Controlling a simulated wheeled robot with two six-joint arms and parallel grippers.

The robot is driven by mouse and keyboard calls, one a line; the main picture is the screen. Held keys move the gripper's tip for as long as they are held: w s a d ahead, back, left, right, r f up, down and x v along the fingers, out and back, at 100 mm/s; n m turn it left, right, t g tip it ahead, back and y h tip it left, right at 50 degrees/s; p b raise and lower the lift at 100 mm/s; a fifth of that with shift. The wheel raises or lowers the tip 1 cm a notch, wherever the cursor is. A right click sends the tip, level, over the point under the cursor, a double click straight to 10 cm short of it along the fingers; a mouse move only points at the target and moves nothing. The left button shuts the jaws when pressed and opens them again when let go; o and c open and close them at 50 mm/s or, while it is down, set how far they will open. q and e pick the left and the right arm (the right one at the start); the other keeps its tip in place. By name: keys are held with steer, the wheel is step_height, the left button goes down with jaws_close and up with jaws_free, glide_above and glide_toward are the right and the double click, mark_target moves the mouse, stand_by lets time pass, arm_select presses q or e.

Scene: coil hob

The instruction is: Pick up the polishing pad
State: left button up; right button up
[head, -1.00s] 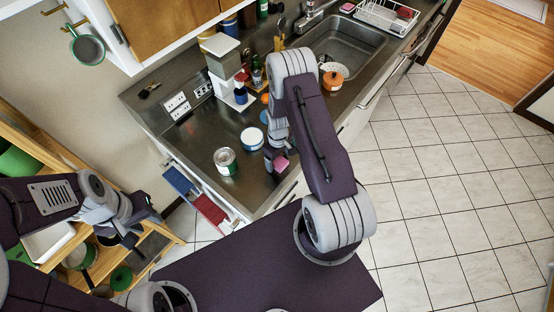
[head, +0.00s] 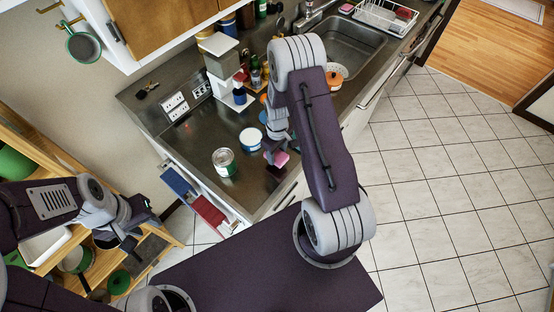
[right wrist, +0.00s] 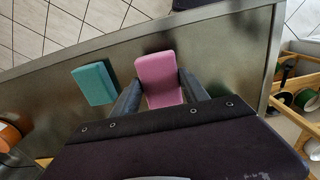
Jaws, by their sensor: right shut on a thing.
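A pink pad (right wrist: 160,78) sits between the two dark fingers of my right gripper (right wrist: 157,98) in the right wrist view. The gripper is shut on it. In the head view the pink pad (head: 281,159) shows at the tip of my right gripper (head: 274,155), over the front part of the counter. Whether it touches the counter is hard to tell. A teal pad (right wrist: 94,83) lies on the counter to the left of the gripper in the right wrist view. My left gripper (head: 140,228) is empty beside the wooden shelf, its fingers apart.
The steel counter (head: 195,146) carries an open can (head: 223,161), a blue-and-white tub (head: 250,139) and a white appliance (head: 222,60). An orange pot (head: 333,80) stands near the sink (head: 345,45). The tiled floor (head: 450,200) is clear.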

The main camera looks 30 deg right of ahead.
steer(key=s+r+b, duration=0.1)
steer(key=s+r, duration=0.2)
steer(key=s, duration=0.2)
steer(key=s+a+r+b, duration=0.1)
steer(key=s+r, duration=0.2)
steer(key=s, duration=0.3)
steer(key=shift+s+r, duration=0.3)
